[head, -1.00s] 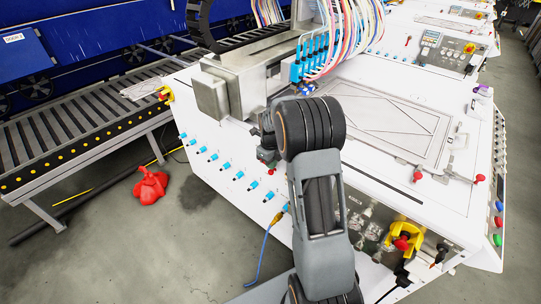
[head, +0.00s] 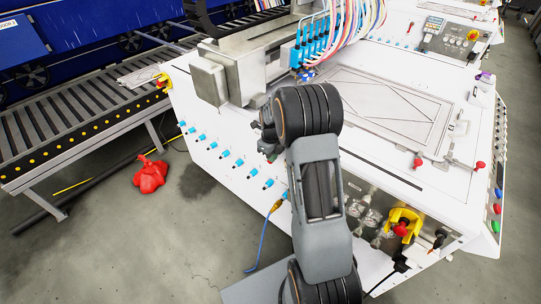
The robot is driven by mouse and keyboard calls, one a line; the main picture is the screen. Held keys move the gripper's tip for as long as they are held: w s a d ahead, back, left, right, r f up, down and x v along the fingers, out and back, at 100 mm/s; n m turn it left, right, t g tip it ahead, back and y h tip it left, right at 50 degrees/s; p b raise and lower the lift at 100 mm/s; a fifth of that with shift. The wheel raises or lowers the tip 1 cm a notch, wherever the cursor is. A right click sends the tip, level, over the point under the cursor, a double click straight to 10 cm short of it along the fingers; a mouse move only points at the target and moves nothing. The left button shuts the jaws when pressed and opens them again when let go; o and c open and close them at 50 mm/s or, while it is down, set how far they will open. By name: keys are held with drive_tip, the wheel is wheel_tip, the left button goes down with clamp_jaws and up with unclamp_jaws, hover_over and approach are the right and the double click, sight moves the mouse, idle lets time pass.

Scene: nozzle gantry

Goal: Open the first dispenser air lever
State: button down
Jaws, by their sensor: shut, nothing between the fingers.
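A row of several small blue air levers (head: 225,154) runs along the front edge of the white machine (head: 300,170) in the head view. Which of them is the first cannot be told from labels here. My gripper (head: 268,157) is partly hidden behind my wrist. It is shut and empty, and appears just above the right-hand part of the lever row. Whether it touches a lever cannot be told. The rightmost part of the row is covered by my arm.
A metal nozzle gantry (head: 208,83) with blue fittings and coloured hoses (head: 352,25) stands behind my gripper. A roller conveyor (head: 75,125) is at left, with a red cloth-like heap (head: 150,175) on the floor. A blue hose (head: 262,240) hangs below the machine edge.

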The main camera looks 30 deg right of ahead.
wheel_tip(320, 180, up, 14)
drive_tip(key=p, duration=0.1)
idle(0.5)
drive_tip(key=shift+f, duration=0.15)
drive_tip(key=m, duration=1.2)
drive_tip(key=w+m+b, duration=0.1)
drive_tip(key=m, duration=1.1)
drive_tip(key=w+m+t+b, duration=0.1)
drive_tip(key=m, duration=1)
drive_tip(key=shift+a+m, duration=0.4)
